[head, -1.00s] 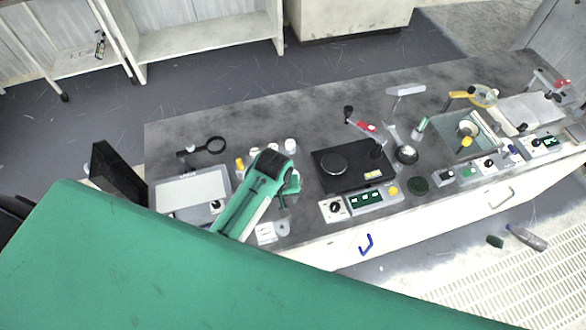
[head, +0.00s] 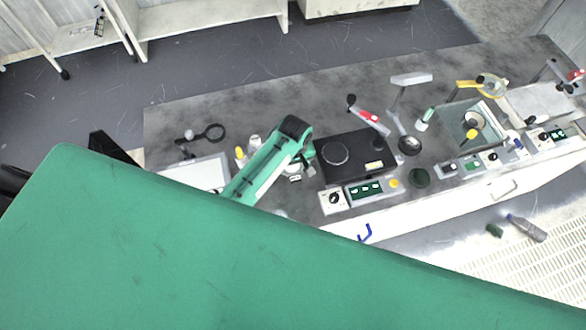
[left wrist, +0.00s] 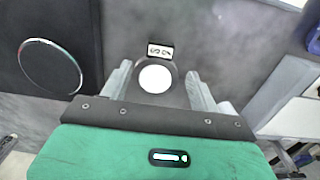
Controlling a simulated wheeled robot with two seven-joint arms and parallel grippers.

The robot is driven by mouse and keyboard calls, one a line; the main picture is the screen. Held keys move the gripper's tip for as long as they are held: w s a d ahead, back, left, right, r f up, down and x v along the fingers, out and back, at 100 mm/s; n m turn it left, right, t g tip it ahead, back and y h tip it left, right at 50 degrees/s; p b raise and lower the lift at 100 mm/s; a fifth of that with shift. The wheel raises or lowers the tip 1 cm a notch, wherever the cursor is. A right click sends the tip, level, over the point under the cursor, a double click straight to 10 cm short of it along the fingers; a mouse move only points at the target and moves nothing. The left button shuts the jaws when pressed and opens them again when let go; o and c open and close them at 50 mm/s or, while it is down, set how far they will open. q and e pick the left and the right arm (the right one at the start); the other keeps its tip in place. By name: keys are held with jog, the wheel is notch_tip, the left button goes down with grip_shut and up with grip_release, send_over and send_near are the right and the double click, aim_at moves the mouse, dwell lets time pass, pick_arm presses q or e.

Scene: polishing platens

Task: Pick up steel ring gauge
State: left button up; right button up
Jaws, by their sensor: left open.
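My left gripper (head: 303,168) is over the bench, just left of the black polishing unit. In the left wrist view its two fingers (left wrist: 158,72) are apart, with nothing held. Between and beyond them lies a dark grey ring (left wrist: 175,75) around a white disc, which I take for the steel ring gauge. A small white plate with dark marks (left wrist: 160,50) lies at its edge. The fingers look to be on either side of the ring; contact or height cannot be told. In the head view the gripper largely hides the ring. My right gripper is not in view.
The black polishing unit (head: 375,145) with its round platen (head: 335,153) stands close to the right of the gripper. A control box (head: 334,200) is in front. Bare bench lies behind.

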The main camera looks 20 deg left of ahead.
aim_at(295, 176)
pick_arm(q)
jog(key=shift+s+f+p, duration=0.1)
jog(key=shift+f+p, duration=0.35)
jog(key=shift+f, duration=0.15)
jog(key=shift+d+f+p, duration=0.1)
jog(key=shift+f+p, duration=0.3)
jog(key=shift+f, duration=1.55)
jog(key=c, duration=1.2)
jog(key=shift+r, duration=0.15)
jog(key=shift+r+b, duration=0.7)
jog(key=shift+r, duration=9.65)
